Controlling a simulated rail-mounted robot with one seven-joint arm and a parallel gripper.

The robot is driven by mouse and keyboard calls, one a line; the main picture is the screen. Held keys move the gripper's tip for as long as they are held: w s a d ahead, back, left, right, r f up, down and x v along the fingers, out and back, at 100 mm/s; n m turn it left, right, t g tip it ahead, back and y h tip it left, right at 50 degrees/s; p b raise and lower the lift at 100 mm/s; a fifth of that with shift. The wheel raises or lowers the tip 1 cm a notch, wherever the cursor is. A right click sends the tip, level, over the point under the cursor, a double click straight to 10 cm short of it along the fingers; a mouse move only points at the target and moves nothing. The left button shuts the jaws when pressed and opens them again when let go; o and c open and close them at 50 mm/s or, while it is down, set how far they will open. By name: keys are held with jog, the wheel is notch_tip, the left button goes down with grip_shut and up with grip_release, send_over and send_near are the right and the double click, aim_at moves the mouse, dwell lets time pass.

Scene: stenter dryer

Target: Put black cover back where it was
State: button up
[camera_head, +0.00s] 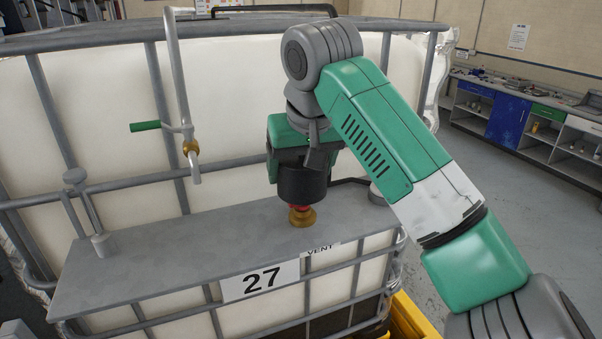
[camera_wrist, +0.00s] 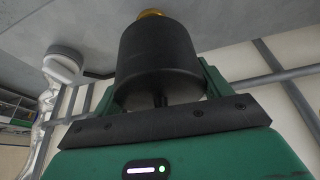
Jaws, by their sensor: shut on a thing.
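The black cover (camera_head: 302,185) is a dark cylinder held between the fingers of my gripper (camera_head: 301,160). It hangs upright above the brass fitting (camera_head: 302,217) on the grey shelf, near the VENT label. A red part shows between the cover's lower rim and the brass. I cannot tell whether the cover touches or surrounds the top of the fitting. In the wrist view the cover (camera_wrist: 160,58) fills the space between the fingers of my gripper (camera_wrist: 160,88), and a bit of brass (camera_wrist: 150,13) shows past its far end.
The grey shelf (camera_head: 170,255) has a plate marked 27 (camera_head: 260,280) on its front. A pipe with a green-handled valve (camera_head: 146,126) and a grey post (camera_head: 90,210) stand left. Another grey stub (camera_head: 377,195) stands just right of the cover. A caged white tank (camera_head: 110,100) is behind.

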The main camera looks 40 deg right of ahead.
jog(key=shift+w+d+r, duration=0.1)
jog(key=shift+w+d, duration=0.15)
jog(key=shift+f+p, duration=0.5)
jog(key=shift+f, duration=1.4)
jog(key=shift+f, duration=0.6)
jog(key=o, duration=1)
jog(key=shift+o, duration=0.2)
